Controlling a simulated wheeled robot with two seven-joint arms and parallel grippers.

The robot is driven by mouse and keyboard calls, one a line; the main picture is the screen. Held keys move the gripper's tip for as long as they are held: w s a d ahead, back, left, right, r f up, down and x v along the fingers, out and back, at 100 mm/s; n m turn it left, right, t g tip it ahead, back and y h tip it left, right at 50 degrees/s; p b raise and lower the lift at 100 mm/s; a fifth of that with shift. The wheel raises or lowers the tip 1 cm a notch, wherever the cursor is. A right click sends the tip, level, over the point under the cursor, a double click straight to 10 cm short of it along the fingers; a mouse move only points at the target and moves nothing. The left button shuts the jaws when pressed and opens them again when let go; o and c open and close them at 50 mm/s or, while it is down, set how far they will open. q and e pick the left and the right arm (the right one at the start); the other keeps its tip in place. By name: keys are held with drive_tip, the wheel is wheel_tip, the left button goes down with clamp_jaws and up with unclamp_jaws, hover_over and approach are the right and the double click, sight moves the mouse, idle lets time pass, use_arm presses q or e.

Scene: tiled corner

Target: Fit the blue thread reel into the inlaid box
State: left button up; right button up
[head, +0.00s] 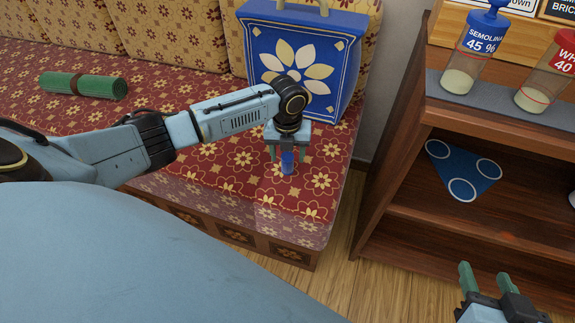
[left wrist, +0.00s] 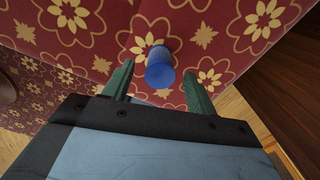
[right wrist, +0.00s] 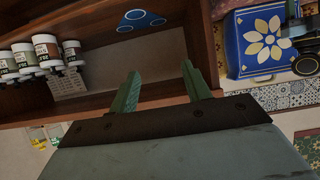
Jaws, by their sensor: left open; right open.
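The blue thread reel (head: 287,163) stands on the red flowered seat near its front edge. It also shows in the left wrist view (left wrist: 159,72), between and slightly beyond the fingertips. My left gripper (head: 288,154) is open, pointing down over the reel, with a finger to each side; I cannot tell whether they touch it. My right gripper (head: 488,277) is open and empty in front of the wooden shelf. No box is clearly recognisable as the inlaid box; a large blue box (head: 262,60) with a pale flower stands at the back of the seat.
A rolled green mat (head: 84,86) lies on the seat at left. The wooden shelf (head: 395,170) at right holds jars on top, including a semolina jar (head: 472,55), and a blue triangular piece (head: 463,172) inside. Bare floor (head: 345,265) separates seat and shelf.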

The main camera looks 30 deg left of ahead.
use_arm(q)
drive_tip(key=shift+f, duration=0.65)
use_arm(e)
drive_tip(key=shift+w+a+r+t+y, duration=0.25)
drive_tip(key=shift+w+r+t, duration=0.1)
drive_tip(key=shift+r+t, duration=0.25)
drive_tip(key=shift+w+a+r+t+y, duration=0.15)
drive_tip(key=shift+w+a+r+t, duration=0.2)
drive_tip(key=shift+r, duration=0.35)
drive_tip(key=shift+d, duration=0.1)
use_arm(q)
drive_tip(key=c, duration=1)
drive_tip(key=shift+c, duration=0.2)
drive_tip(key=shift+r, duration=0.1)
use_arm(e)
drive_tip(key=shift+s+f, duration=0.1)
